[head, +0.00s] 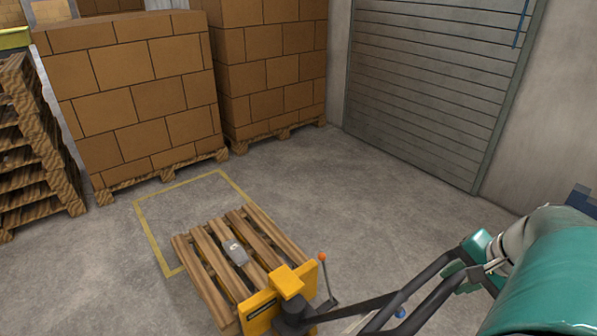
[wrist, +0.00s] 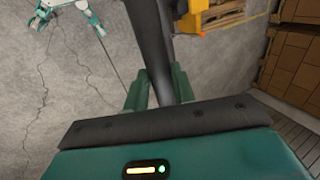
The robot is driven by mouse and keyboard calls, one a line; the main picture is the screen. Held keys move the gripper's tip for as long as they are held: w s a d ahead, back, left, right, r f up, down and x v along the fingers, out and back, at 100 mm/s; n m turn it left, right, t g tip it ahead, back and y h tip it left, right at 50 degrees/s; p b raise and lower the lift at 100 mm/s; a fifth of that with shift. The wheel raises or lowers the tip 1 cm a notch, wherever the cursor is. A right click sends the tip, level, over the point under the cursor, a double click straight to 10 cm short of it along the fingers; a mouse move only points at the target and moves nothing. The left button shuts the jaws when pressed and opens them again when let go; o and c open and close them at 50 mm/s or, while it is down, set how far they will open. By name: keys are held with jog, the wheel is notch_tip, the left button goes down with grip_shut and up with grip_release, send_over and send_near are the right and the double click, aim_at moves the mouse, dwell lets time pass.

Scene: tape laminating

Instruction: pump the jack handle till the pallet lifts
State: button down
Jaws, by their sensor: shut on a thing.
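A wooden pallet (head: 207,262) with a small grey item (head: 235,251) on it sits at the bottom centre of the head view, partly over a yellow floor outline. The yellow pallet jack (head: 288,283) is at its near end; its forks are hidden. The black jack handle (head: 357,305) slants up to the right from the jack. My gripper (head: 476,252) is at the handle's upper end. In the wrist view the black handle (wrist: 152,45) passes between my teal fingers (wrist: 157,88), which are shut on it. I cannot tell whether the pallet is clear of the floor.
Tall carton stacks on pallets (head: 140,100) (head: 270,70) stand behind. Empty pallets (head: 30,150) are stacked at the left. A grey roller door (head: 430,85) is at the back right. A thin lever with an orange knob (head: 323,257) rises beside the jack. The concrete floor between is clear.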

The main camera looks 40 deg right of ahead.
jog(key=s+f, duration=0.4)
jog(key=s, duration=0.3)
jog(key=shift+f, duration=0.2)
jog(key=shift+d, duration=0.1)
jog(key=c, duration=1.2)
grip_release()
jog(key=shift+o, duration=0.2)
jog(key=shift+r, duration=0.1)
jog(key=v, duration=1.3)
jog(key=shift+r, duration=0.35)
jog(key=shift+d, duration=0.1)
